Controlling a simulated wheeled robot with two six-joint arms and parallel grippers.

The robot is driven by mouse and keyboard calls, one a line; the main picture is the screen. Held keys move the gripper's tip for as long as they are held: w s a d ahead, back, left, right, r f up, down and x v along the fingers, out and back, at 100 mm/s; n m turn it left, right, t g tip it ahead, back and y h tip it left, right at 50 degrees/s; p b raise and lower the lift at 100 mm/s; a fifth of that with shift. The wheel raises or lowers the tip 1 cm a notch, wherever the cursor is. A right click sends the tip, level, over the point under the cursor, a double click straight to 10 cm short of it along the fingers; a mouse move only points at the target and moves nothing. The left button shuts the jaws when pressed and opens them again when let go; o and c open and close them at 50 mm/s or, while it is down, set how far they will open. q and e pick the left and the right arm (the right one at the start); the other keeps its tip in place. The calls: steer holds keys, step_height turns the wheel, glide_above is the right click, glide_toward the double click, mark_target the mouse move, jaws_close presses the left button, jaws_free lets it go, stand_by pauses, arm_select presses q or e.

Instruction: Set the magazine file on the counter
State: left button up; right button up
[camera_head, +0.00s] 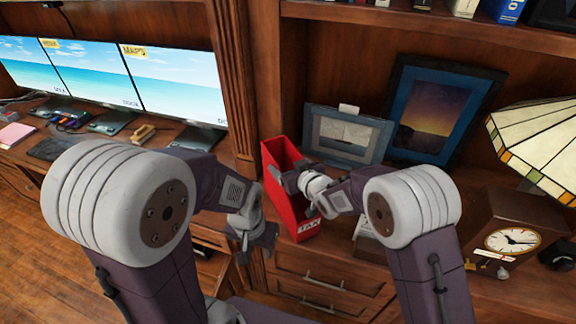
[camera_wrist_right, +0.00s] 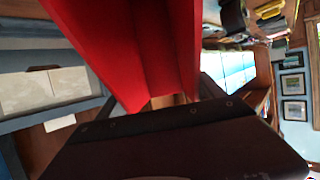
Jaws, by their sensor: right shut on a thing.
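The magazine file (camera_head: 277,157) is a tall red open box with a white TAX label on its lower front. My right gripper (camera_head: 291,180) is shut on it near its upper right edge. In the right wrist view the red file (camera_wrist_right: 125,50) fills the upper middle, between the fingers. The file is roughly upright at the left end of the wooden counter (camera_head: 335,240); I cannot tell whether its base touches the counter. My left gripper (camera_head: 258,242) is just left of and below the file, apart from it; its jaw opening is unclear.
Two framed pictures (camera_head: 345,133) (camera_head: 435,112) stand behind the file. A mantel clock (camera_head: 507,228) and a stained-glass lamp (camera_head: 540,140) stand at the right. A wooden pillar (camera_head: 236,85) separates the desk with monitors (camera_head: 175,80). Drawers (camera_head: 320,290) are below the counter.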

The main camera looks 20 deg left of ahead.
steer(key=o, duration=2.1)
steer(key=v, duration=1.2)
steer(key=shift+r, duration=0.2)
